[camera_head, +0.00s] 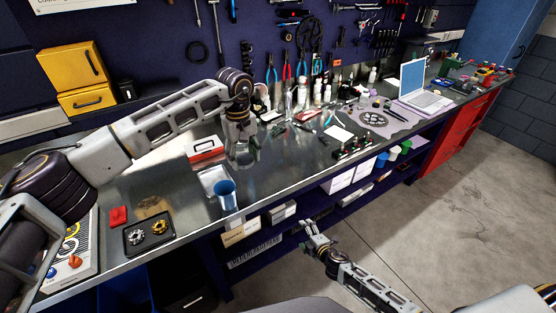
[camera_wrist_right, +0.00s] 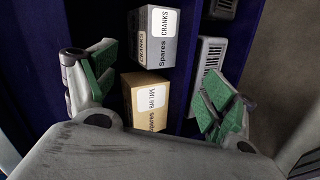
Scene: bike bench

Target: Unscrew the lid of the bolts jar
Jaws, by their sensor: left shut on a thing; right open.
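My left gripper (camera_head: 241,141) points down over the bench and is shut on what looks like the bolts jar (camera_head: 246,156), a small clear jar low between its fingers. The fingers hide much of the jar, and the lid cannot be told apart. My right gripper (camera_head: 312,232) is open and empty, out in front of the bench and below its top, well away from the jar. In the right wrist view, its green-padded fingers (camera_wrist_right: 158,78) are spread wide.
A blue cup (camera_head: 226,196) stands near the front edge, right by a light tray. A red and white box (camera_head: 205,149) is left of the jar. Boxes marked Spares (camera_wrist_right: 146,101) sit on the shelf below. Bottles and tools fill the back; bare bench top lies right of the jar.

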